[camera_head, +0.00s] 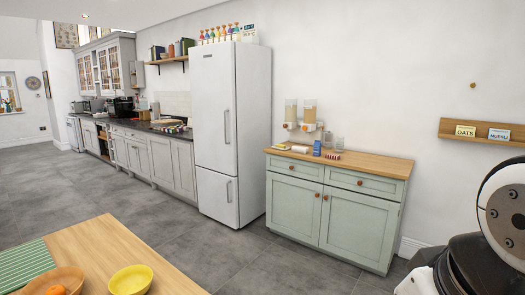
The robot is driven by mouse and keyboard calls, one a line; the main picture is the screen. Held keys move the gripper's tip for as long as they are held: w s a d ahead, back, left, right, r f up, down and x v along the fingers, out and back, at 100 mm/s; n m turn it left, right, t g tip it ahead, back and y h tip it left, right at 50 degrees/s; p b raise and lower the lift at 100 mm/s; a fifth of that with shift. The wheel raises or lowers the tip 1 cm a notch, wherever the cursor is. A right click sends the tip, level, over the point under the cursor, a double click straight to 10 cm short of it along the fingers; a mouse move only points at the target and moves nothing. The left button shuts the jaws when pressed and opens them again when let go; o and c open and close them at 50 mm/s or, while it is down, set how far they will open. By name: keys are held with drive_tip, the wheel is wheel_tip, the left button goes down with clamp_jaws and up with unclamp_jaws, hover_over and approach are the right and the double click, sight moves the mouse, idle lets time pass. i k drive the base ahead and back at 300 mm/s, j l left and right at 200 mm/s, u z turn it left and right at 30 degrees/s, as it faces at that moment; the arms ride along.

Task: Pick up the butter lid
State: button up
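I cannot make out a butter lid for certain. A small white object (301,149) lies on the wooden top of the green sideboard (332,207); it is too small to tell what it is. A small pale item (281,147) lies to its left, and a blue box (317,147) stands to its right. My gripper is not in view; only a part of my own arm shows at the right edge, well apart from the sideboard.
A wooden table (108,251) at the lower left bears a yellow bowl (130,280), a wooden bowl (70,275) and a green striped cloth (22,262). A white fridge (216,110) stands left of the sideboard. Grey floor (262,266) is clear before the sideboard.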

sight(299, 149)
drive_tip(key=i+l+z, duration=0.2)
drive_tip(key=i+l, duration=0.4)
drive_tip(key=i+l+z, duration=0.1)
drive_tip(key=i+l, duration=0.15)
drive_tip(key=i, duration=0.3)
drive_tip(key=i+l, duration=0.2)
drive_tip(key=i, duration=0.4)
drive_tip(key=i+l+z, duration=0.15)
drive_tip(key=i, duration=0.4)
drive_tip(key=i+j+u, duration=0.1)
drive_tip(key=i+u, duration=0.75)
drive_tip(key=i+l+u, duration=0.3)
drive_tip(key=i+u, duration=0.3)
drive_tip(key=i, duration=0.85)
drive_tip(key=i+l+z, duration=0.15)
drive_tip(key=i+z, duration=0.25)
drive_tip(key=i, duration=0.25)
drive_tip(key=i+z, duration=0.4)
drive_tip(key=i, duration=0.2)
